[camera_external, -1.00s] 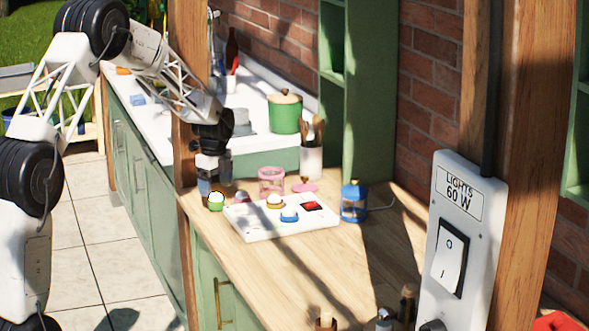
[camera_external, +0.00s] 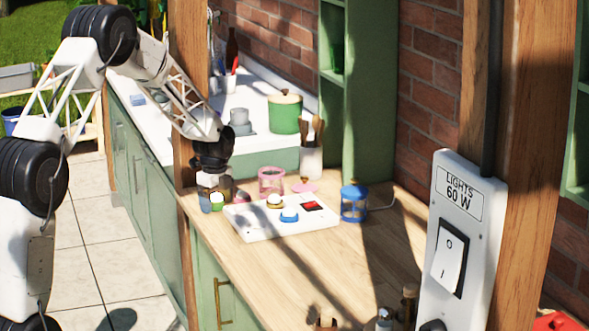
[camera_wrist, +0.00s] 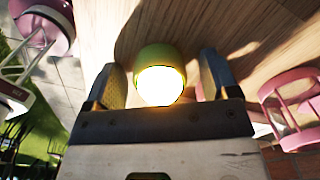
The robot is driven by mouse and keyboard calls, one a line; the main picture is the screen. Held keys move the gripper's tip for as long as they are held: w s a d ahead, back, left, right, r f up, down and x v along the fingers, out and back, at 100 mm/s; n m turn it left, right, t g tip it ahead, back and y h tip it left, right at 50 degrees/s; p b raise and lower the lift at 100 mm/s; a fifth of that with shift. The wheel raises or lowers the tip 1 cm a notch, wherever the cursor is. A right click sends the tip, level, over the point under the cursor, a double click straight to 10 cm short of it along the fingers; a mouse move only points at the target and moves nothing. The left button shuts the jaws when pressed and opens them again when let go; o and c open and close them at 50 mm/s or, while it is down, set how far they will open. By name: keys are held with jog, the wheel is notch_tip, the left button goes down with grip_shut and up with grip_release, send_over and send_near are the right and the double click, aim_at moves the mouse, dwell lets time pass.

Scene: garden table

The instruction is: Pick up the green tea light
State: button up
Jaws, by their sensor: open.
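The green tea light (camera_external: 217,201) stands on the wooden counter at the left of the white board, its pale top lit. In the wrist view the green tea light (camera_wrist: 158,75) shows its green body and glowing dome between my two fingers. My gripper (camera_wrist: 158,85) is open, with one finger on each side of the tea light and a visible gap on both sides. In the external view my gripper (camera_external: 211,200) points down at the counter's left edge, and its fingers are partly hard to make out against the tea light.
A white board (camera_external: 262,227) with a yellow light, a blue light (camera_external: 289,215) and a red switch (camera_external: 311,206) lies to the right.

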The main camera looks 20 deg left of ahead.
dwell(0.3)
jog(key=c, duration=1)
jog(key=shift+r, duration=0.2)
jog(key=shift+r, duration=0.5)
jog(key=shift+s+r, duration=0.25)
jog(key=shift+r, duration=0.35)
jog(key=shift+s+r, duration=0.2)
jog(key=shift+r, duration=0.35)
jog(key=s+r, duration=0.1)
jog(key=s, duration=1.4)
jog(key=shift+r, duration=0.2)
